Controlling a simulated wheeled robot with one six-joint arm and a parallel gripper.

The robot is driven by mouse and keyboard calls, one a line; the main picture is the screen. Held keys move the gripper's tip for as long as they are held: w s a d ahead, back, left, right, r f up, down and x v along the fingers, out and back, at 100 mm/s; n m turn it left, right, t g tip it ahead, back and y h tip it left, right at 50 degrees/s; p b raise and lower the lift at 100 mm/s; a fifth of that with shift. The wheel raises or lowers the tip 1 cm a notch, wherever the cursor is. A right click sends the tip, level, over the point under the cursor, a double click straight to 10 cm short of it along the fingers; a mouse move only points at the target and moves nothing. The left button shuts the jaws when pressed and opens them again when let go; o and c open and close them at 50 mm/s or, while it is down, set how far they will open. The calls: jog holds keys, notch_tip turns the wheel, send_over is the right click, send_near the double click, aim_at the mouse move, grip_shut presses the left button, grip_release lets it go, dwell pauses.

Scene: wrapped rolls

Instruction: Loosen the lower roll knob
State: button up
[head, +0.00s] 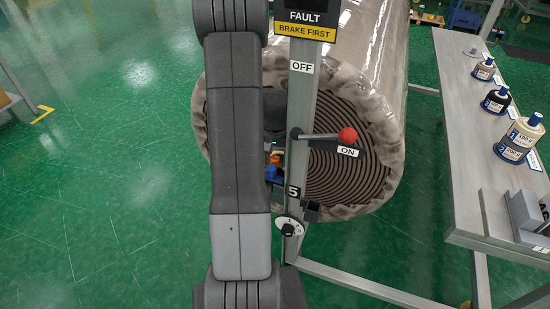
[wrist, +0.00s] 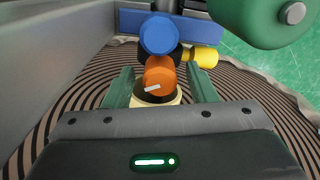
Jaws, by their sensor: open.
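In the wrist view an orange knob (wrist: 158,72) with a white mark sits on a dark and cream collar (wrist: 152,98). My gripper (wrist: 160,86) is open, with one green finger on each side of the knob. I cannot tell whether the fingers touch it. A blue round end (wrist: 160,34) and a yellow knob (wrist: 203,57) lie just beyond. In the head view a small orange part (head: 276,158) shows between my arm and the grey post; my fingers are hidden there. I cannot tell for sure which part is the lower roll knob.
The grey post (head: 302,95) carries a red-tipped lever (head: 347,136) near ON and a dial (head: 290,226). The wrapped roll (head: 350,165) stands behind. A green cylinder (wrist: 265,18) is close at upper right.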

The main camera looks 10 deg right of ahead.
aim_at(275, 157)
jog(key=c, duration=1)
jog(key=shift+n+b, duration=0.45)
jog(key=shift+n, duration=0.45)
jog(key=shift+n+b, duration=0.35)
jog(key=shift+n, duration=1.15)
jog(key=o, duration=1)
notch_tip(275, 157, up, 14)
